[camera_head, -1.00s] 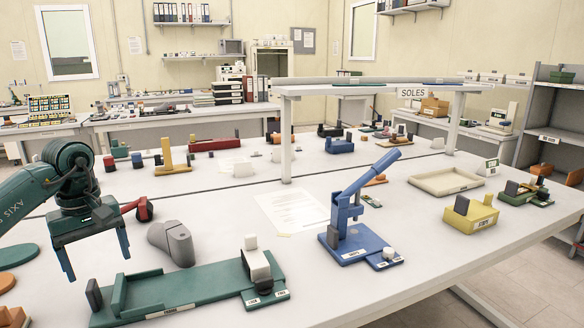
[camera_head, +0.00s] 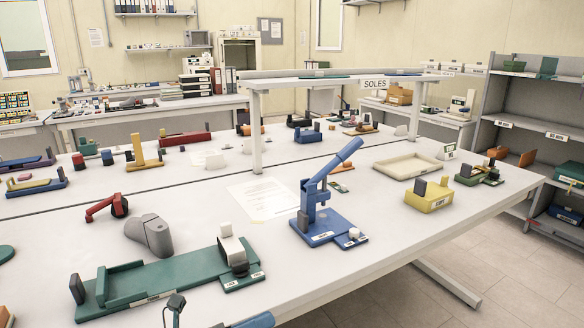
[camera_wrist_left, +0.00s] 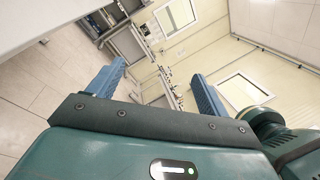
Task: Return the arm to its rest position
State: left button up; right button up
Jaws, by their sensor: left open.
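My left gripper (camera_wrist_left: 157,88) shows in the left wrist view with its two blue fingers wide apart and nothing between them. Beyond the fingers are wall, window and floor tiles, seen tilted. In the head view, only a small dark part and a blue part (camera_head: 256,320) show at the bottom edge, seemingly of my left arm or gripper, in front of the table's near edge. The rest of the arm is out of that view. My right gripper is not in view.
On the white table (camera_head: 375,245) are a green fixture (camera_head: 185,278), a grey shoe-shaped form (camera_head: 150,235), a red-handled tool (camera_head: 105,207), a blue lever press (camera_head: 322,222), a yellow block (camera_head: 428,196) and a cream tray (camera_head: 407,165). A grey shelf (camera_head: 515,104) stands right. Floor at lower right is clear.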

pick_arm(q)
jog(key=s+a+f+m+t+y, duration=0.1)
jog(key=s+a+f+m+y, duration=0.1)
jog(key=s+f+m+y, duration=0.2)
jog(key=s+a+f+m+t+y+p, duration=0.1)
jog(key=s+a+f+m+y, duration=0.2)
jog(key=f+m, duration=0.7)
jog(key=s+a+f+m+t+y, duration=0.1)
jog(key=s+a+f+m+y, duration=0.2)
jog(key=m, duration=1.8)
jog(key=s+f+y, duration=0.4)
jog(key=y, duration=0.1)
jog(key=shift+a+y, duration=0.15)
jog(key=shift+y, duration=0.15)
